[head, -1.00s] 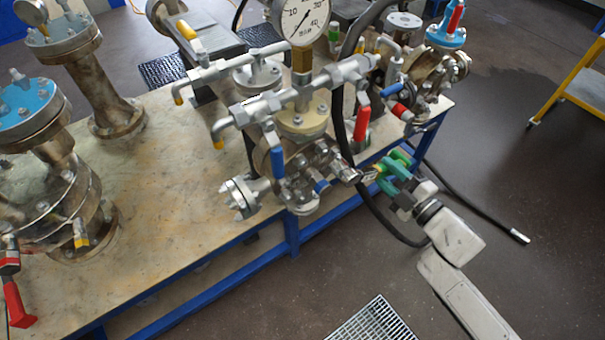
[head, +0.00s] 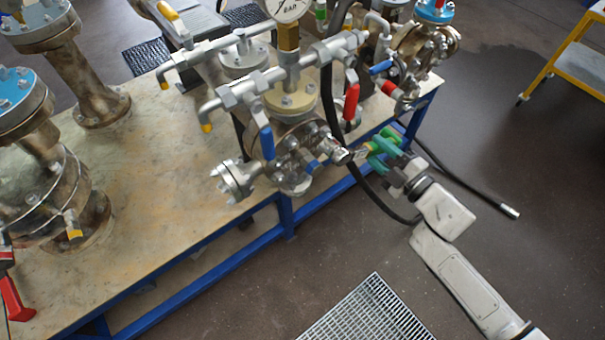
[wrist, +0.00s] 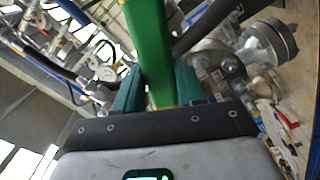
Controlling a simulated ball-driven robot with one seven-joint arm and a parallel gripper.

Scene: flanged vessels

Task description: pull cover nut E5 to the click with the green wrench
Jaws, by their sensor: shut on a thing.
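My gripper (head: 382,157) is at the front right edge of the bench, shut on the green wrench (head: 369,148). In the wrist view the green wrench (wrist: 150,50) runs up from between my gripper's teal fingers (wrist: 158,90). In the head view the wrench head points left at the metal fittings of the central vessel (head: 300,135). The wrench head is close to these fittings, but I cannot tell whether it is seated on a nut. The label E5 is not readable, so I cannot tell which nut it is.
Red and blue valve handles (head: 351,101) stick out nearby. A floor grating (head: 370,312) and a yellow cart (head: 560,75) stand clear. Open floor lies at right.

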